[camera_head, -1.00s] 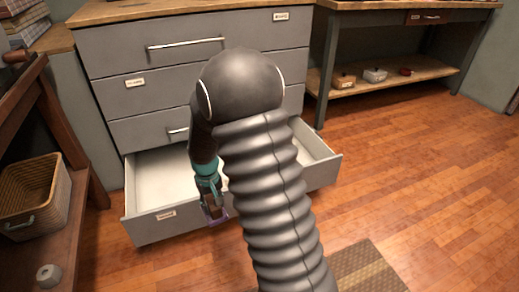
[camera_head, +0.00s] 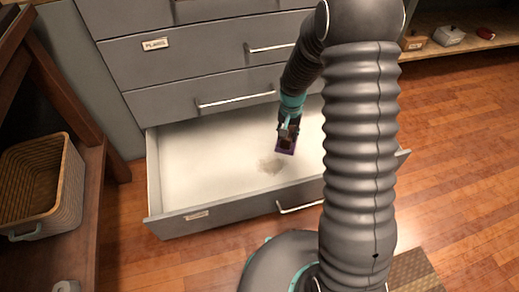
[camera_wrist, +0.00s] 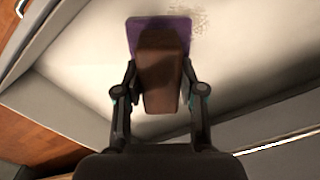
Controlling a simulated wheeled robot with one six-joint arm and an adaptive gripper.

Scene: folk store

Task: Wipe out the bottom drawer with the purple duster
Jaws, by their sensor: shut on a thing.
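The bottom drawer (camera_head: 185,180) of the grey cabinet is pulled open, and its white floor shows. A greyish-brown dirt patch (camera_head: 270,165) lies on that floor, and speckles of it show at the top of the wrist view (camera_wrist: 187,18). My gripper (camera_head: 287,130) is shut on the brown handle (camera_wrist: 160,75) of the purple duster (camera_head: 286,150). The duster's purple pad (camera_wrist: 184,24) points away from my gripper. The duster is over the drawer, just right of the patch; I cannot tell whether it touches the floor.
Closed drawers (camera_head: 210,65) stand above the open one. A wooden shelf unit (camera_head: 95,200) with a wicker basket (camera_head: 42,185) is on the left. A low shelf (camera_head: 470,40) with small boxes is at the back right. Wooden floor (camera_head: 450,140) is clear on the right.

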